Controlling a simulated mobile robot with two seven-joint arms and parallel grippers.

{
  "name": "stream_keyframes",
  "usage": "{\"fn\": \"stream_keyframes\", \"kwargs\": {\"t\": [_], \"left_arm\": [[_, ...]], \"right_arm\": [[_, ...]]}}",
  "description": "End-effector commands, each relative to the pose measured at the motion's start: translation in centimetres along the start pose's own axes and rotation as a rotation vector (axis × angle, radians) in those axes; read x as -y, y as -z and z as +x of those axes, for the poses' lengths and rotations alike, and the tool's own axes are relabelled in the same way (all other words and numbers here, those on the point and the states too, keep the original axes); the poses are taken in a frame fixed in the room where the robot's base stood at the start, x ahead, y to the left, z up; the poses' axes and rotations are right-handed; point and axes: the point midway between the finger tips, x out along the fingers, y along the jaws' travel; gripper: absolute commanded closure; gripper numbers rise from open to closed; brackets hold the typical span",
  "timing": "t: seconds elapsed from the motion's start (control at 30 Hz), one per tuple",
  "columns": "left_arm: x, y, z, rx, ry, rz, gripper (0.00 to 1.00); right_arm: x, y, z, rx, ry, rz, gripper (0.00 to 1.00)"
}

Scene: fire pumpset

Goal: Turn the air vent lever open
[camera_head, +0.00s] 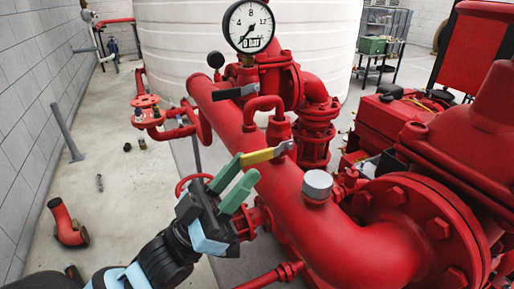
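A yellow lever (263,156) sits on a small valve on top of the large red pipe, below the red U-shaped pipe. It points left from its grey pivot. I take it as the air vent lever. My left gripper (249,167) has green fingers and reaches up from the lower left. The fingers are apart, with a visible gap between them. The upper fingertip is at the lever's left end; I cannot tell whether it touches. My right gripper is not in view.
The large red pipe (345,245) runs diagonally below. A grey cap (317,184) stands right of the lever. A black-handled lever (236,92) and a pressure gauge (248,26) are above. A loose red elbow pipe (66,222) lies on the floor left. Open floor is at left.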

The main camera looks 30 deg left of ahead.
Motion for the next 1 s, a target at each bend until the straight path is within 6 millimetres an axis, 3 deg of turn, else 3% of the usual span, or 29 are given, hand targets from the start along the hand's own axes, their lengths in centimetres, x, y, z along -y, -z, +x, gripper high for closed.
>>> {"fn": "stream_keyframes", "kwargs": {"t": [0.1, 0.3, 0.67, 0.9, 1.0], "left_arm": [[0.0, 0.3, 2.1, -0.007, -0.002, 0.002, 0.71], [0.0, 0.2, 4.1, -0.003, 0.000, 0.001, 0.71], [0.0, 0.0, 4.5, 0.001, 0.001, 0.000, 0.71], [0.0, 0.0, 4.5, 0.001, 0.001, 0.000, 1.00], [0.0, 0.0, 4.5, 0.001, 0.000, 0.000, 1.00]], "right_arm": [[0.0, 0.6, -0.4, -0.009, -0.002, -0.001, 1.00], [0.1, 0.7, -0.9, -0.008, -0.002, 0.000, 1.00], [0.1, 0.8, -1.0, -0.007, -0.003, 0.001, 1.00], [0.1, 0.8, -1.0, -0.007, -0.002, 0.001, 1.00], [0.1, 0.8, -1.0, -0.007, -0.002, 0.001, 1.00]]}}
